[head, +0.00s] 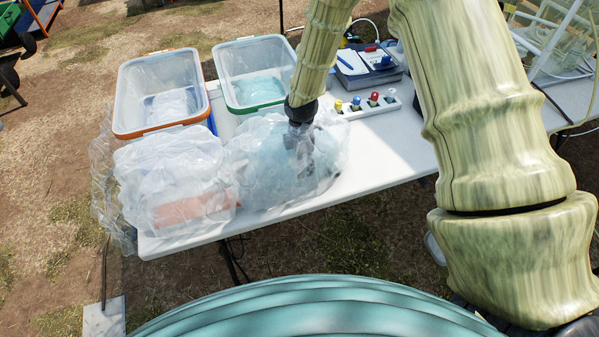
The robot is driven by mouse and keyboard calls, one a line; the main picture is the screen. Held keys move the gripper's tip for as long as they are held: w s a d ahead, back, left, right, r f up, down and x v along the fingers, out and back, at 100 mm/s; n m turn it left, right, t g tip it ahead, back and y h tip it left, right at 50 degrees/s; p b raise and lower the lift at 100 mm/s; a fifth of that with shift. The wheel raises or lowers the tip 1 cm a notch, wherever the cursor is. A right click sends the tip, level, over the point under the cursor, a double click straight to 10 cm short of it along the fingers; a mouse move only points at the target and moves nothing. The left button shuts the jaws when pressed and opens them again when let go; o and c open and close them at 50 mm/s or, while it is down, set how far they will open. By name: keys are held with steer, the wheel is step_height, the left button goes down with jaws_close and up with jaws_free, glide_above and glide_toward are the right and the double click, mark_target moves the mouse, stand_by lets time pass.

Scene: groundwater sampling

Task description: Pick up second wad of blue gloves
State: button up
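My gripper (302,160) points down at the clear plastic bag (270,180) on the front of the table. Its fingers are blurred by the clear film, and I cannot tell whether they are open, shut or holding anything. A pale blue tint shows inside this bag, beside and left of the fingers. No separate wad of blue gloves can be made out there. Pale blue material also lies in the green-rimmed bin (235,55) behind, but I cannot tell what it is.
A second clear bag (170,170) with an orange patch bulges at the table's left end. An orange-rimmed bin (120,100) stands behind it. Several colour-capped items sit in a white rack (358,110), near a dark case (372,80). The white table (385,150) is bare right of the bags.

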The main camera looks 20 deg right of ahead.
steer(key=shift+a+f+p, duration=0.15)
steer(key=shift+f+p, duration=0.3)
steer(key=shift+f, duration=0.35)
steer(key=shift+w+f+p, duration=0.1)
steer(key=shift+f+p, duration=0.3)
steer(key=shift+f, duration=1.1)
steer(key=c, duration=0.9)
